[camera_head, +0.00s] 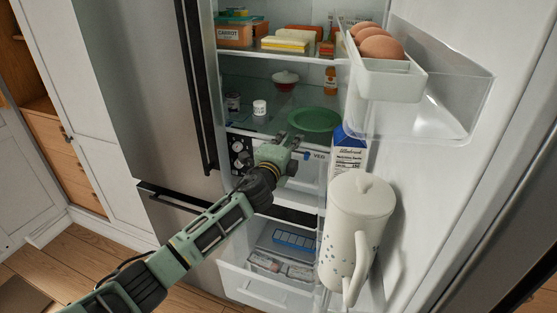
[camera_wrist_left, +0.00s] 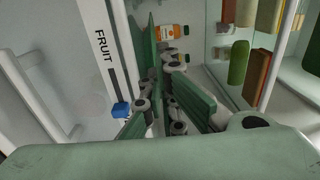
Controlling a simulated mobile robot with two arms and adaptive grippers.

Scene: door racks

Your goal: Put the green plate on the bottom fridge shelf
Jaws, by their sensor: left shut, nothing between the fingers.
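The green plate (camera_head: 314,120) lies flat on the lowest shelf (camera_head: 240,119) of the open fridge, above the drawers, near its front right. My left gripper (camera_head: 288,139) is just in front of and below the plate's left side, at the shelf's front edge. Its fingers are shut with nothing between them. In the left wrist view my left gripper (camera_wrist_left: 165,107) fills the middle, and a thin green strip (camera_wrist_left: 150,45) beyond it looks like the plate seen edge-on. My right gripper is in neither view.
A milk carton (camera_head: 348,155), a white pitcher (camera_head: 361,215) and an egg bin (camera_head: 385,80) are in the open door on the right.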

